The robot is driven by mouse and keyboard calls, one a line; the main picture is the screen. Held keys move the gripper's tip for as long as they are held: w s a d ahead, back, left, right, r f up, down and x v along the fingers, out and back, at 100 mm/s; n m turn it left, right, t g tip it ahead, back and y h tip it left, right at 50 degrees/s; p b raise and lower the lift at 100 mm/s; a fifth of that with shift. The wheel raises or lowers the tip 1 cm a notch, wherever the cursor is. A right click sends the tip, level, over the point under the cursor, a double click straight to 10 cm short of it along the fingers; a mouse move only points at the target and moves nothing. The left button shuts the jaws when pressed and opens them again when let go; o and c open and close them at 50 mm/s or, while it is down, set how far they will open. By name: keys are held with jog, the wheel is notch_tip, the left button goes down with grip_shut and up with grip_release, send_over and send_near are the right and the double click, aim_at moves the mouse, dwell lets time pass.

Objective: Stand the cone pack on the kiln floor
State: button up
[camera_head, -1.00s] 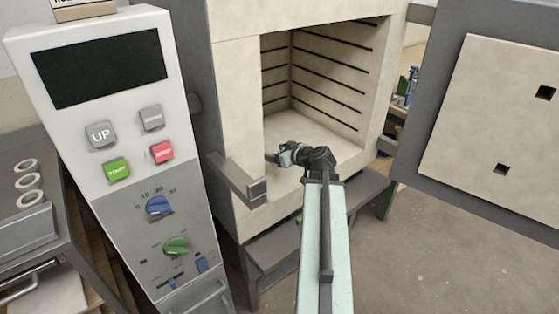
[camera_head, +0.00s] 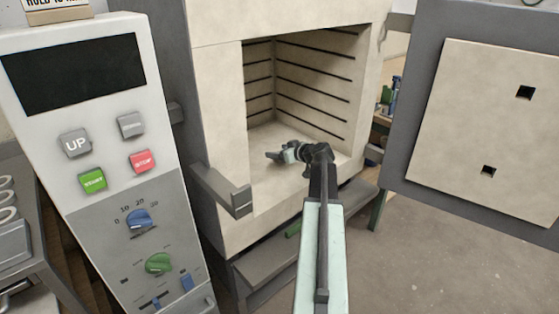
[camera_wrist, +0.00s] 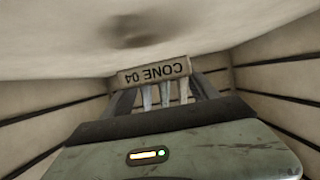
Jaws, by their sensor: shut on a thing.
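My gripper (camera_head: 273,156) is inside the open kiln, low over its pale floor (camera_head: 262,187). In the wrist view the jaws are shut on the cone pack (camera_wrist: 154,73), a pale block lettered "CONE 04" with several thin pale cones. The lettering appears upside down there, with the cones pointing down the picture and the pale floor surface at the top. A blurred dark patch lies on that surface. I cannot tell whether the pack touches the floor. The pack is too small to make out in the head view.
Grooved kiln walls (camera_head: 310,85) stand around my gripper. The kiln door (camera_head: 490,130) is swung open at right. A metal latch bracket (camera_head: 222,190) juts out at the opening's left. The control panel (camera_head: 100,150) stands at left.

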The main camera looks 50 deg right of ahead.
jog(key=shift+f+b, duration=1.95)
jog(key=shift+r, duration=0.2)
jog(key=shift+f, duration=0.1)
jog(key=o, duration=1)
jog(key=shift+f, duration=0.1)
jog(key=o, duration=0.4)
jog(key=shift+r, duration=0.2)
jog(key=p+v, duration=0.5)
jog(key=v, duration=0.6)
jog(key=shift+s+r, duration=0.15)
jog(key=shift+s, duration=0.35)
